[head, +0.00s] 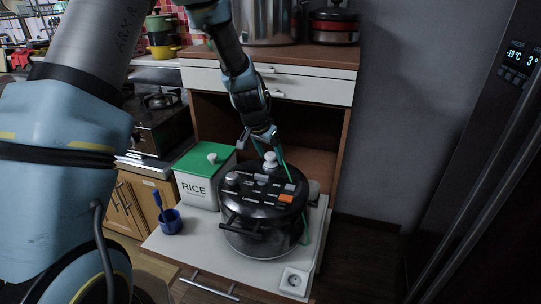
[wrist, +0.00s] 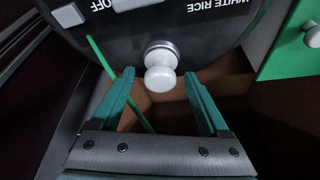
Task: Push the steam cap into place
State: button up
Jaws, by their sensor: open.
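The white steam cap (head: 270,161) sits at the back edge of the dark lid of the rice cooker (head: 262,225). In the wrist view the steam cap (wrist: 160,68) is a white knob with a grey collar at its base, against the lid's rim; I cannot tell how deep it sits. My gripper (head: 264,148) is above and behind the cap. In the wrist view its two teal fingers (wrist: 158,78) are open, one on each side of the cap, with visible gaps and no clear contact.
A thin green strip (wrist: 112,72) runs beside the left finger. A RICE canister (head: 197,188) with a green lid stands left of the cooker, near a blue cup (head: 171,222). A cabinet stands behind.

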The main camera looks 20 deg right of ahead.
jog(key=b+v, duration=0.1)
jog(key=v, duration=0.9)
jog(key=shift+r, duration=0.2)
jog(key=shift+a, duration=0.15)
jog(key=a+r+n+y, duration=0.15)
jog(key=a+n, duration=0.35)
jog(key=a, duration=1.3)
jog(key=s+a+n+y+p, duration=0.1)
jog(key=s+a+n, duration=0.5)
jog(key=a, duration=0.9)
jog(key=s+y, duration=0.1)
jog(key=s, duration=0.2)
jog(key=shift+f+g+p, duration=0.25)
jog(key=shift+g+p, duration=0.05)
jog(key=shift+p, duration=0.05)
